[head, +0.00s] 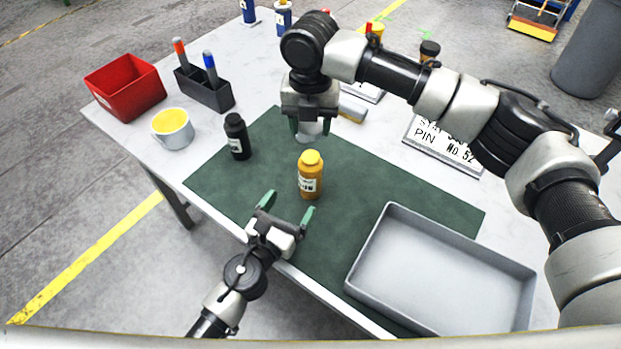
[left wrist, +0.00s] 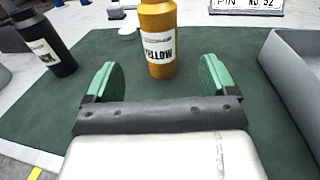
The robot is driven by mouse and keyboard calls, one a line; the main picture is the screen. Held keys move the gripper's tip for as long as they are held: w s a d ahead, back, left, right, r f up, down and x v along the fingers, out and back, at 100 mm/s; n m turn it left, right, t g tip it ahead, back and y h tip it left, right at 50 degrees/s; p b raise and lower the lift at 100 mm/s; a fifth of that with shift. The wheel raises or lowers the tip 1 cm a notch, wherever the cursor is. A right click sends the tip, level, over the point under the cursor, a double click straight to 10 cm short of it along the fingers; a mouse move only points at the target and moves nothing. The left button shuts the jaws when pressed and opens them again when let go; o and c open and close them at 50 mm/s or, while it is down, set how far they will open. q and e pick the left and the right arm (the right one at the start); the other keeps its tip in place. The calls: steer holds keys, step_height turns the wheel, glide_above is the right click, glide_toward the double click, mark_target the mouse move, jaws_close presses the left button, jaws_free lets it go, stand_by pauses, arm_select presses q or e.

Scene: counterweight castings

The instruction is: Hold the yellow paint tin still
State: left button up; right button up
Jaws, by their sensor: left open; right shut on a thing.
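The yellow paint tin (head: 311,182) is a yellow-orange bottle-shaped container with a yellow lid, upright on the green mat (head: 400,185). In the left wrist view the tin (left wrist: 158,40) stands ahead, its label reading YELLOW and its top cut off. My left gripper (head: 287,208) is open and empty at the mat's near edge, its green fingers (left wrist: 160,78) apart and short of the tin. My right gripper (head: 311,130) is above the mat, behind the tin, shut on a small whitish thing (head: 313,128) that is mostly hidden by the fingers.
A black bottle (head: 237,140) stands left of the tin. A grey tray (head: 365,245) lies to the right. A white cup with yellow contents (head: 172,130), a red bin (head: 125,88) and a dark marker holder (head: 205,92) stand at left. A sign plate (head: 445,148) lies behind the mat.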

mark_target(305, 182)
arm_select(q)
steer(key=x, duration=1)
steer(key=shift+w+d, duration=0.15)
steer(key=shift+w, duration=0.1)
arm_select(e)
steer(key=shift+w, duration=0.1)
arm_select(q)
steer(key=c, duration=1.4)
arm_select(e)
steer(key=shift+f, duration=2.5)
steer(key=shift+f, duration=0.9)
steer(key=shift+f, duration=0.5)
